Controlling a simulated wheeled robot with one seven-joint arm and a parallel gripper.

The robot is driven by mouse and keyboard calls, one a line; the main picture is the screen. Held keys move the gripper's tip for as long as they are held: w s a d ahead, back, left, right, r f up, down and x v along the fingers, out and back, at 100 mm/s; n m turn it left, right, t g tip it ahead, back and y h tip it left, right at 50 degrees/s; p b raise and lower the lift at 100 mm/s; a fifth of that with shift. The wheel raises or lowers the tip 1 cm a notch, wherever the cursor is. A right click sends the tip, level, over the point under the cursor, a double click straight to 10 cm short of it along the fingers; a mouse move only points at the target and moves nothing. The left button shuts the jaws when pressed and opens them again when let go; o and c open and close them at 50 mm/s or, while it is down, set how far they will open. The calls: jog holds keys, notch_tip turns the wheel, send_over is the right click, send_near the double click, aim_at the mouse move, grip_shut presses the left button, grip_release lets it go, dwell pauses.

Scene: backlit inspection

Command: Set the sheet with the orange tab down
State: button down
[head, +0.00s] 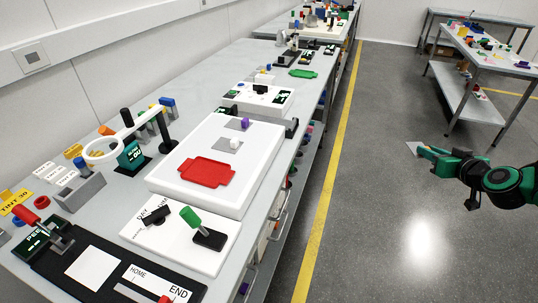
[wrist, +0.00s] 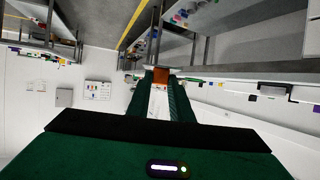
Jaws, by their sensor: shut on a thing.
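My gripper (head: 424,151) is out over the floor at the right of the head view, away from the benches. It is shut on the sheet with the orange tab. The thin pale grey sheet (head: 412,146) sticks out past the fingertips in the head view. In the wrist view the orange tab (wrist: 161,75) shows between the tips of my gripper (wrist: 163,84). Most of the sheet is hidden by the fingers there.
The long bench at left carries a white light box (head: 205,207) with a red tray (head: 207,172), a purple-tabbed piece (head: 244,122) and a white-tabbed piece (head: 235,143). A magnifier (head: 102,150) stands behind. Another bench (head: 490,57) is at back right. The aisle floor (head: 370,170) is clear.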

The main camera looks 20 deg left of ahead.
jog(key=shift+w+a, duration=0.3)
jog(key=shift+w, duration=0.2)
jog(key=shift+a, duration=0.15)
jog(key=s+a+r+n+g+y, duration=0.2)
jog(key=s+a, duration=0.1)
jog(key=a, duration=0.9)
jog(key=s+a+r+n+g+y, duration=0.1)
jog(key=s+a+r+n+y, duration=0.15)
jog(key=a, duration=0.85)
jog(key=s+a+r+n+g+y, duration=0.2)
jog(key=s+a+n, duration=0.1)
jog(key=a, duration=0.9)
jog(key=s+a+r+n+g+y, duration=0.1)
jog(key=s+a+r+n+g, duration=0.25)
jog(key=s+a, duration=0.95)
jog(key=s+a+r+n+g+y, duration=0.2)
jog(key=s+a+r+n+g, duration=0.15)
jog(key=s+a, duration=1)
send_over(222, 176)
jog(key=shift+m, duration=0.45)
jog(key=f, duration=0.6)
jog(key=shift+w+a+f, duration=0.1)
jog(key=shift+w+a, duration=0.15)
jog(key=shift+w, duration=0.1)
jog(key=shift+f, duration=2.05)
